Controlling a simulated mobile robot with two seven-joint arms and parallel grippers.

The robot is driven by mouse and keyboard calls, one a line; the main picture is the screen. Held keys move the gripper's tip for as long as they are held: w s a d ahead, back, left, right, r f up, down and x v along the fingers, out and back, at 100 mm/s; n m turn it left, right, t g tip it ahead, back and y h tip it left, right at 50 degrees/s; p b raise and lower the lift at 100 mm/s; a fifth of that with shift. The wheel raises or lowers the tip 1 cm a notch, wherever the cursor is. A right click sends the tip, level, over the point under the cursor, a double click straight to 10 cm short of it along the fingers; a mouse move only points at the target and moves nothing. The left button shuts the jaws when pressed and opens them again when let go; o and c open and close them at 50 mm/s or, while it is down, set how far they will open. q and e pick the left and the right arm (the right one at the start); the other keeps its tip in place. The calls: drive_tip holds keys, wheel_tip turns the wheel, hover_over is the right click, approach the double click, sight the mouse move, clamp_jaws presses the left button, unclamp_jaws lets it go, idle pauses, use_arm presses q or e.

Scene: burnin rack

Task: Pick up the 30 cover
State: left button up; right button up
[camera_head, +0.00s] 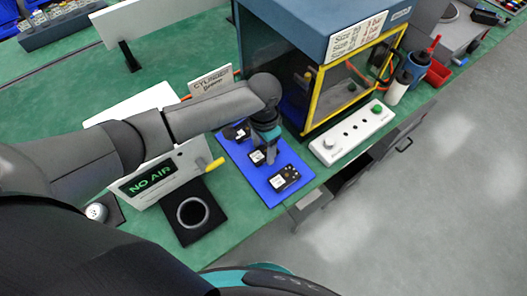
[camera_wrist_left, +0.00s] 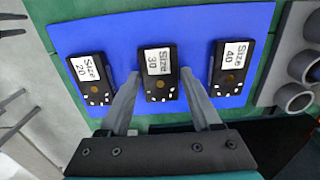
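The 30 cover is a small black block with a white "Size 30" label. It lies in the middle of a blue mat (camera_wrist_left: 205,22) in the left wrist view (camera_wrist_left: 159,75) and shows partly under my gripper in the head view (camera_head: 257,157). My left gripper (camera_wrist_left: 160,78) is open, with one finger on each side of this cover. I cannot tell whether the fingers touch it. The Size 20 cover (camera_wrist_left: 91,80) lies to its left and the Size 40 cover (camera_wrist_left: 231,68) to its right. In the head view my left gripper (camera_head: 266,148) points down over the mat (camera_head: 268,196). My right gripper is out of view.
A blue box with a yellow-framed opening (camera_head: 310,95) stands behind the mat. A white button panel (camera_head: 352,132) is to the right. A "NO AIR" sign (camera_head: 152,178) and a black pad with a ring (camera_head: 192,212) are to the left. The bench edge is close in front.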

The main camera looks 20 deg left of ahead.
use_arm(q)
drive_tip(key=c, duration=0.9)
drive_tip(key=shift+c, duration=0.2)
drive_tip(key=shift+r, duration=0.15)
